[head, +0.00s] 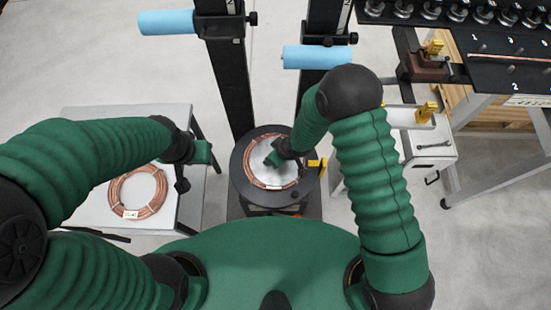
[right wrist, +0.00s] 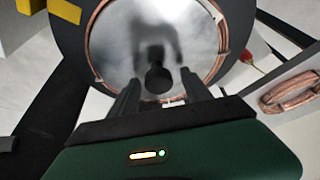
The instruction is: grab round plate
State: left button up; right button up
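A shiny round plate (right wrist: 190,40) lies inside a copper coil (right wrist: 221,38) on a black round stand; the plate (head: 258,170) and coil also show in the head view. My right gripper (right wrist: 160,88) is over the plate's near part. Its two fingers are apart, with a dark knob (right wrist: 157,78) between them and no visible contact. In the head view my right gripper (head: 274,158) hides part of the plate. My left gripper (head: 184,184) hangs beside another copper coil (head: 138,192); its finger opening is unclear.
A pale side table (head: 85,212) carries the left coil. Two black posts with blue rollers (head: 165,22) (head: 317,57) rise behind the stand (head: 240,180). A white box (head: 432,150) and a black-topped bench (head: 500,65) are at right.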

jog(key=shift+s, duration=0.1)
jog(key=c, duration=0.4)
jog(key=shift+d, duration=0.3)
grip_shut()
jog(key=shift+a+r, duration=0.1)
jog(key=shift+a, duration=0.1)
